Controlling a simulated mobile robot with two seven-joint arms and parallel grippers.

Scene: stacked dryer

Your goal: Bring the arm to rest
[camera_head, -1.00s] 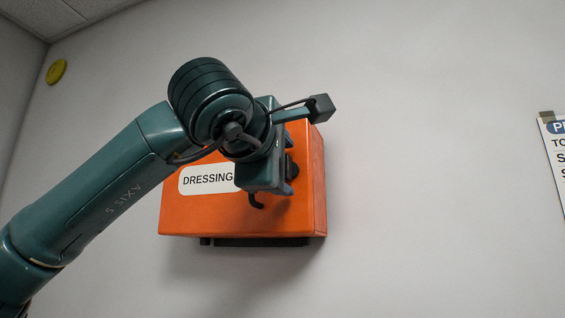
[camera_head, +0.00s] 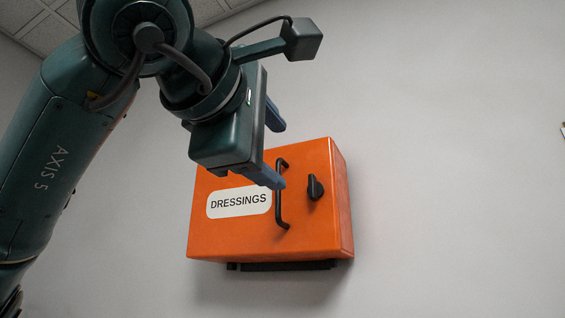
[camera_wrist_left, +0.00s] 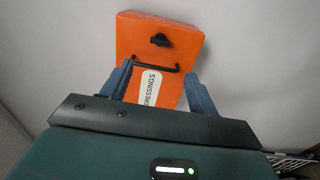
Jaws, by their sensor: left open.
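My left gripper (camera_head: 275,150) is in front of the upper left part of an orange wall cabinet labelled DRESSINGS (camera_head: 235,235) in the head view. Its two blue fingers are spread apart with nothing between them. The left wrist view shows the same open fingers (camera_wrist_left: 158,85) framing the cabinet (camera_wrist_left: 188,35) ahead. The cabinet door looks shut. Its black handle (camera_head: 279,210) shows near one fingertip in the head view; I cannot tell whether they touch. The black knob (camera_head: 315,187) is in plain view. My right gripper is not in view.
The cabinet hangs on a plain pale wall (camera_head: 455,160), with a dark bracket (camera_head: 290,266) under it. The wall to the right of the cabinet is clear. A ceiling corner shows at top left.

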